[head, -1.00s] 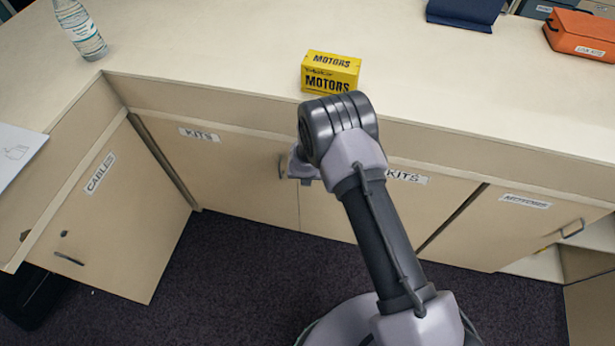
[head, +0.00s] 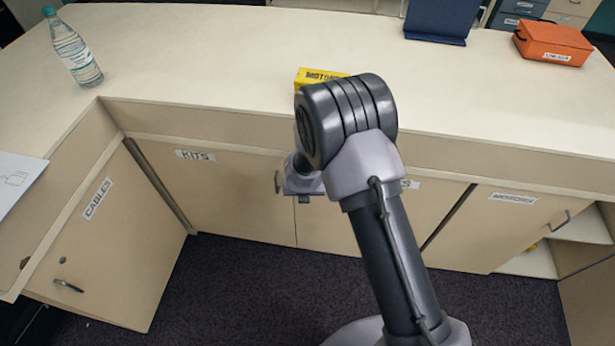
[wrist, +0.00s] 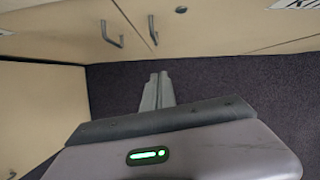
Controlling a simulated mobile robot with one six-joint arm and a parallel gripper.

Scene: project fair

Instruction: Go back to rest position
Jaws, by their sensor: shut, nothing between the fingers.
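My gripper shows in the wrist view (wrist: 158,90), its two fingers close together with nothing between them, above the dark carpet. In the head view my arm rises from the lower right, and its dark rounded joint stands in front of the counter. The gripper end (head: 304,190) is partly hidden behind that joint, in front of the cupboard doors labelled KITS. A yellow MOTORS box (head: 318,78) stands on the counter behind the arm, partly covered by it.
The L-shaped counter (head: 200,60) has a water bottle (head: 73,50), a dark blue stand (head: 440,20) and an orange case (head: 552,43). The CABLES door (head: 110,245) is at the left. The cupboard labelled MOTORS (head: 515,225) stands partly open at right. Carpet (head: 250,290) lies clear below.

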